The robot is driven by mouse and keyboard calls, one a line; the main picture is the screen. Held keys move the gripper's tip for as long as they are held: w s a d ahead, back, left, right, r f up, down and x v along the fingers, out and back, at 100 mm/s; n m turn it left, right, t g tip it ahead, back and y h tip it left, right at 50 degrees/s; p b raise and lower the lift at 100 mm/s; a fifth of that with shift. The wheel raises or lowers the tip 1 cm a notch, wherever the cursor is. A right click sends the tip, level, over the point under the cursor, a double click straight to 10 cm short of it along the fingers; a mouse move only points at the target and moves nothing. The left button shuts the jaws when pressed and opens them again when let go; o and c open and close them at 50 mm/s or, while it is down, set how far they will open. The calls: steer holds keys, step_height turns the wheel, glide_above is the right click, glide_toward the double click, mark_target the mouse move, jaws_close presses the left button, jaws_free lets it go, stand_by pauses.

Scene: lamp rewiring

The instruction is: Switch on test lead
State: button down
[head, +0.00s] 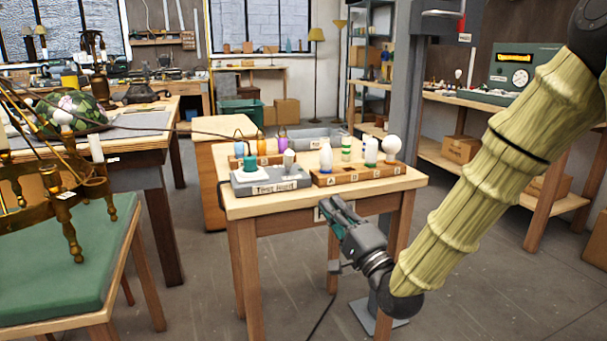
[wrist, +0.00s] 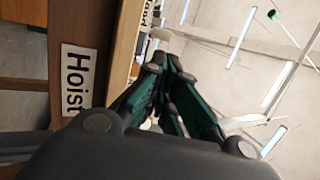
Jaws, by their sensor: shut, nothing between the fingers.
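The grey test lead box (head: 270,186), labelled "Test lead", lies at the front left of the small wooden table (head: 240,207). I cannot tell the switch position. My gripper (head: 336,208) is shut and empty. It is at the table's front edge, right of the box and lower than its top, apart from it. In the wrist view my gripper (wrist: 160,68) points along the table edge, beside a "Hoist" label (wrist: 78,80).
A brass chandelier (head: 50,185) rests on a green-topped stand (head: 70,265) at left. A dark cable (head: 322,312) hangs below the table. Floor in front is clear.

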mark_target(302, 178)
steer(key=shift+a, duration=0.1)
steer(key=b+x, duration=0.2)
steer(key=x, duration=1.2)
steer(key=shift+b, duration=0.35)
steer(key=shift+r+p, duration=0.2)
steer(key=shift+p, duration=0.45)
steer(key=shift+w+g+p, duration=0.1)
steer(key=shift+g+p, duration=0.3)
steer(key=shift+p, duration=0.1)
